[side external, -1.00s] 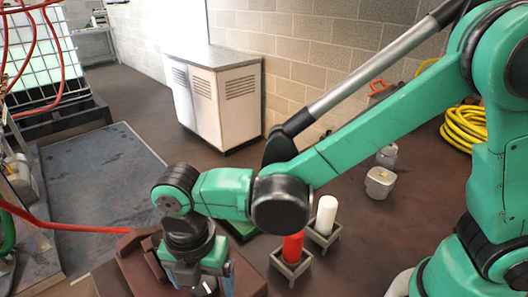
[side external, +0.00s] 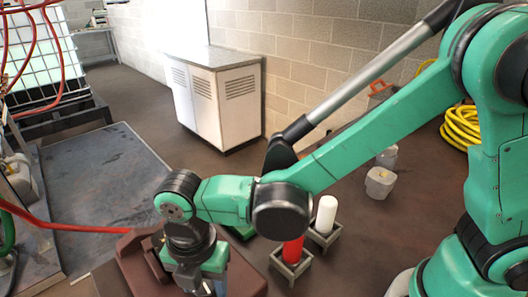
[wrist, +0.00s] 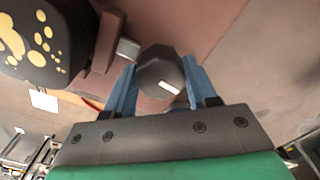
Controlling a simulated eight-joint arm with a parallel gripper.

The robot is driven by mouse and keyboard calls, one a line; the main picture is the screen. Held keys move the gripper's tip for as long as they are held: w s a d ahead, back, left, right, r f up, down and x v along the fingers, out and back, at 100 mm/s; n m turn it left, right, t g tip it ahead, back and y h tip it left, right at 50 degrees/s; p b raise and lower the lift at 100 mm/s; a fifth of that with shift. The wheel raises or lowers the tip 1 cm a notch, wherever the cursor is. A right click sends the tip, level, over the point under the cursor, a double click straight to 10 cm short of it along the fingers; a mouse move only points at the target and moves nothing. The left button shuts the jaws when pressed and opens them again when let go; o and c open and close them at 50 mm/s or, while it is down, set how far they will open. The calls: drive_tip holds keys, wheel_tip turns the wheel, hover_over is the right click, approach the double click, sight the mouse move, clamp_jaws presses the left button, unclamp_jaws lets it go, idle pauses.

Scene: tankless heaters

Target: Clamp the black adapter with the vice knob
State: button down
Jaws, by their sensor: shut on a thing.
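The vice knob (wrist: 158,72) is dark and many-sided with a white mark, in the middle of the wrist view. My gripper (wrist: 162,82) has its blue fingers on either side of the knob and is shut on it. The brownish-red vice (wrist: 112,38) lies behind the knob; in the side external view the vice (side external: 135,262) is under my wrist, which hides much of it. A black rounded piece with gold spots (wrist: 35,42) is at the upper left of the wrist view; I cannot tell whether it is the black adapter. In the side view my gripper's fingertips are hidden.
A red cylinder (side external: 293,250) and a white cylinder (side external: 326,215) stand in small holders right of the vice. A white cabinet (side external: 222,105) stands by the block wall. A red hose (side external: 75,229) runs in from the left. Open floor lies behind the vice.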

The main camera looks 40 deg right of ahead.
drive_tip(key=m, duration=1.9)
idle(0.5)
drive_tip(key=shift+c, duration=1.4)
unclamp_jaws()
